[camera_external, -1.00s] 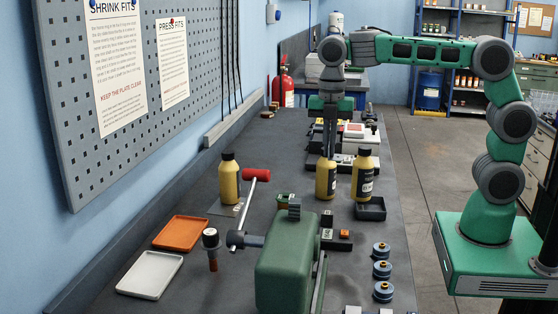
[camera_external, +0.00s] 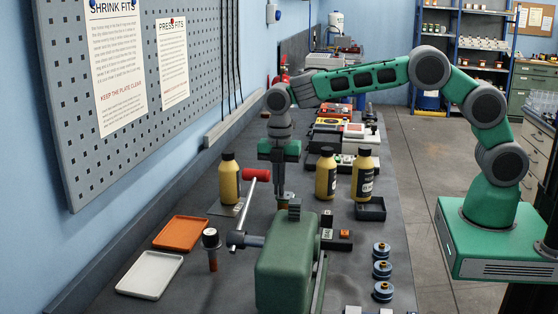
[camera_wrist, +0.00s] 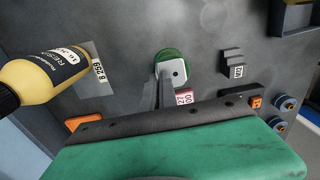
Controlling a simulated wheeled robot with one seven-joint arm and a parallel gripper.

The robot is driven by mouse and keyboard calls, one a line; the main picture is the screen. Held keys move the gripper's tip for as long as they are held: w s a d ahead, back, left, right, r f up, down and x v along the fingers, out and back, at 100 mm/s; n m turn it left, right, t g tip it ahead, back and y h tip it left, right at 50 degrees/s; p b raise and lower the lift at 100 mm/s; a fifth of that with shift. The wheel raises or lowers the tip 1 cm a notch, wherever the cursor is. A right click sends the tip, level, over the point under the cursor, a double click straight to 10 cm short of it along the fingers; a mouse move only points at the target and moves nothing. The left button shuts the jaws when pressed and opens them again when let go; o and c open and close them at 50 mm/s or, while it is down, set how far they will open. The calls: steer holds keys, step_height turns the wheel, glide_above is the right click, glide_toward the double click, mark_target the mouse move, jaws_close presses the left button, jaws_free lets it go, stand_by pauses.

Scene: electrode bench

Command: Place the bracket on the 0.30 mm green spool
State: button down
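The bracket (camera_wrist: 178,69) shows in the wrist view as a small pale plate with a dark hole. It lies over the green spool (camera_wrist: 173,54), whose round rim shows around its upper side. My gripper (camera_wrist: 164,75) has its narrow grey fingers together at the bracket's left edge and appears shut on it. I cannot tell whether the bracket touches the spool. In the external view my gripper (camera_external: 280,203) points straight down behind the green machine, and its fingers and the machine hide most of the spool. A red-edged label (camera_wrist: 184,97) stands beside the spool, its number not clearly readable.
The green machine (camera_external: 284,264) with its dark jaw stands close in front. Two more bottles stand to the right. Blue spools (camera_external: 382,269) sit at the front right.

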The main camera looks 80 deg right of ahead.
steer(key=shift+f, duration=0.15)
steer(key=c, duration=1.7)
jaws_free()
